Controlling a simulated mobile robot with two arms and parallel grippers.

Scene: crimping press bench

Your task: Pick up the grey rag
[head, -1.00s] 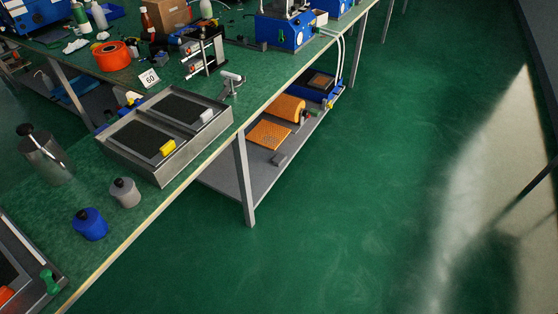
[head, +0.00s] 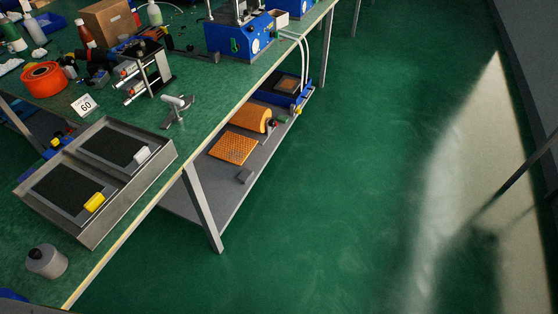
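I cannot make out a grey rag for certain in the head view. A whitish crumpled piece (head: 10,66) lies at the left edge of the bench top, partly cut off. Neither of my grippers is in view.
The green bench (head: 205,118) runs diagonally, holding a two-part metal tray (head: 92,236), a grey lidded pot (head: 46,262), an orange spool (head: 43,80) and a blue press (head: 240,38). The lower shelf (head: 190,205) holds an orange perforated sheet (head: 234,149). The green floor (head: 350,200) is clear.

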